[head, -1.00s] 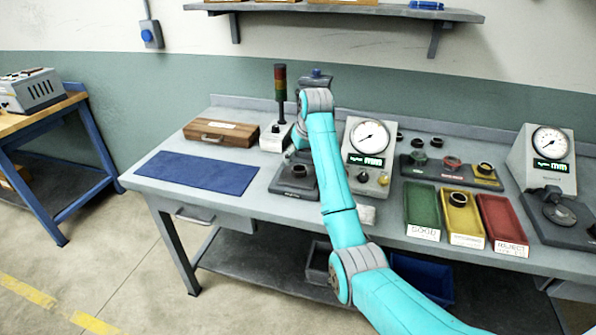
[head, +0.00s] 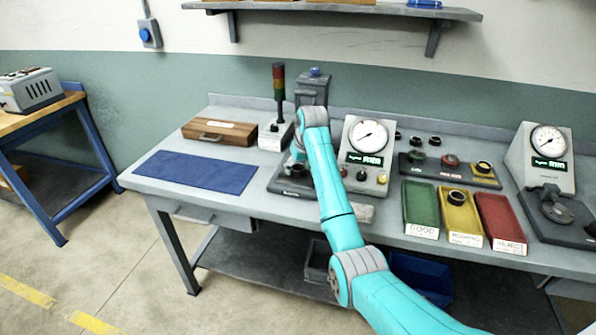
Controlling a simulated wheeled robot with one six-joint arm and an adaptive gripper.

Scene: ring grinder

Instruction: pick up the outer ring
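My gripper (head: 297,153) is mostly hidden behind my turquoise arm, low over the dark fixture (head: 284,186) left of the middle gauge. Its fingers are too small and covered to read. A dark ring-like part (head: 296,170) sits on that fixture, just under the gripper; whether they touch I cannot tell. Another dark ring (head: 456,196) lies in the yellow tray (head: 461,222). Several small rings stand on and behind the dark rack, among them a dark one (head: 418,159), a red one (head: 450,160) and one on yellow (head: 483,166). Which is the outer ring is not clear.
Dial gauges stand at the middle (head: 366,145) and right (head: 546,150). Green (head: 420,205) and red (head: 502,222) trays flank the yellow one. A signal tower (head: 279,95), grey machine (head: 311,92) and wooden case (head: 219,132) are behind or left. The blue mat (head: 195,172) is clear.

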